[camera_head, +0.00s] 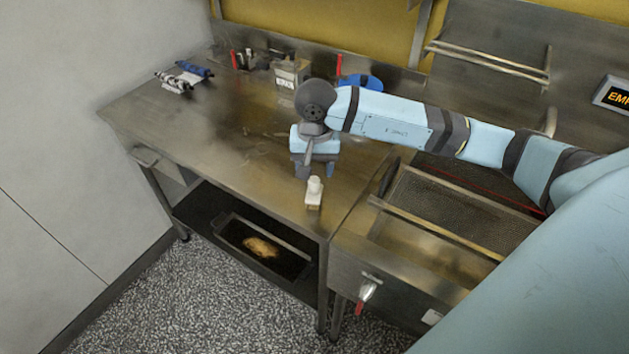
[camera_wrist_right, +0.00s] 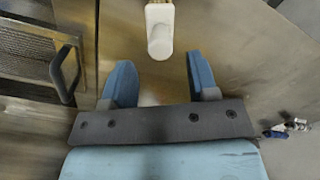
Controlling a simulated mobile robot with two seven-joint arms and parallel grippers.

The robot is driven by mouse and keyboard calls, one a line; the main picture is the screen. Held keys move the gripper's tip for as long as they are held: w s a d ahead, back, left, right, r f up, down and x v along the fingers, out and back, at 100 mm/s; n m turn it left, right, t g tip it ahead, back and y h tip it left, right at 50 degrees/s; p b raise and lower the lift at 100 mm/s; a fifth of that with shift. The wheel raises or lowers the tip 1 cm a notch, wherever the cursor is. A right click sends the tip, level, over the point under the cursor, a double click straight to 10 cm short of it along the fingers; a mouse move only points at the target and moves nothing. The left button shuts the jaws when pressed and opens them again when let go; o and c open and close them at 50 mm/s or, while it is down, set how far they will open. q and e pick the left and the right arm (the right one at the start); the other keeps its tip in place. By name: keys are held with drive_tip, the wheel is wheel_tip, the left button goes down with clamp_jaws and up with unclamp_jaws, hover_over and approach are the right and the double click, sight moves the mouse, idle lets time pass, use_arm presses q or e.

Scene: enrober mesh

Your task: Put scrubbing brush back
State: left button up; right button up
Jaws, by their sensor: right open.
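A small white object that looks like the scrubbing brush (camera_head: 314,195) sits at the front edge of the steel table (camera_head: 215,125). In the right wrist view, the white brush (camera_wrist_right: 160,30) lies ahead of the fingers, with a tan strip at the top edge that may be bristles. My right gripper (camera_head: 315,172) is open above the table, just behind the brush in the head view. In the wrist view, its blue fingers (camera_wrist_right: 160,78) are spread and nothing shows held between them. My left gripper is out of view.
A labelled container (camera_head: 289,76), a blue round item (camera_head: 360,83) and upright red-handled tools stand along the back. A mesh-covered machine (camera_head: 455,205) adjoins the table at right. The table's left middle is clear.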

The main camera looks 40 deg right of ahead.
sight(315, 179)
wheel_tip(315, 179, up, 6)
drive_tip(key=shift+r, duration=0.1)
idle(0.5)
